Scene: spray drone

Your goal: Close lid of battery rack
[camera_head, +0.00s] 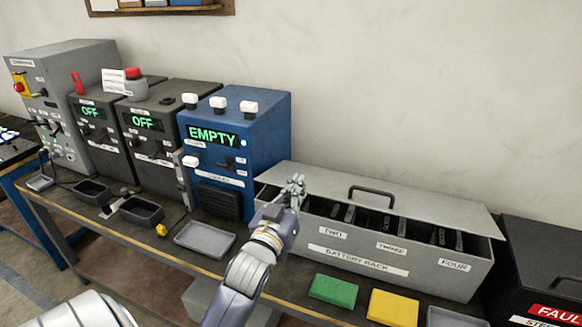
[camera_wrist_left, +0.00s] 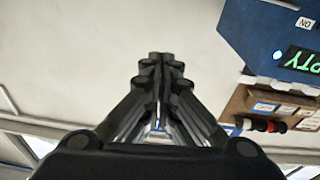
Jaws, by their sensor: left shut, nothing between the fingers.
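The battery rack (camera_head: 390,268) is a long grey metal box on the workbench, with labelled slots along its front. Its grey lid (camera_head: 430,207) is open, raised along the back edge, with a dark handle (camera_head: 372,191). Dark batteries or slots show below the lid's lower edge. My left gripper (camera_head: 296,184) is shut and empty, over the left end of the rack. It hides part of that end, and I cannot tell whether it touches the lid. The closed fingers also show in the left wrist view (camera_wrist_left: 160,58). My right gripper is not in view.
A blue charger (camera_head: 245,150) reading EMPTY stands just left of the rack, close to my gripper. A black case (camera_head: 545,265) stands to the right.

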